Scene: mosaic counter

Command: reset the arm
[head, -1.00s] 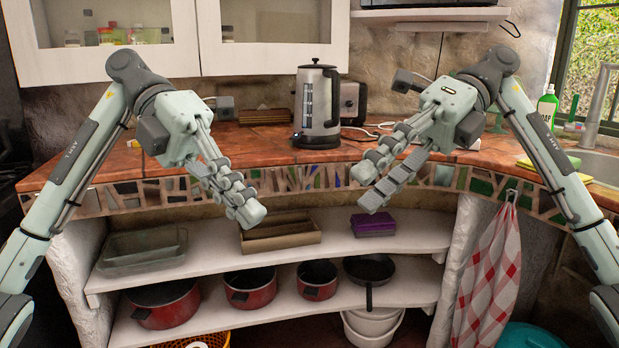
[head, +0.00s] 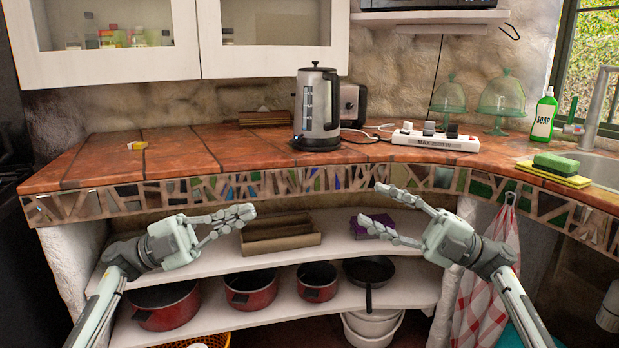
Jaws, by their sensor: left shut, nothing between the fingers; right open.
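My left gripper (head: 250,214) is shut and empty, below the counter's mosaic edge and in front of the upper shelf, pointing right. My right gripper (head: 370,204) is open and empty, its fingers spread and pointing left, just below the counter edge. The two grippers face each other with a gap between them. The left one partly covers the shelf's left part, and the right one stands in front of the purple box (head: 372,226).
The tiled counter (head: 190,150) carries a kettle (head: 316,110), a toaster (head: 352,105), a power strip (head: 432,139), glass domes (head: 506,98), a soap bottle (head: 543,115) and sponges (head: 555,163). A brown tray (head: 280,238), red pots (head: 250,290) and a pan (head: 369,270) sit on shelves below.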

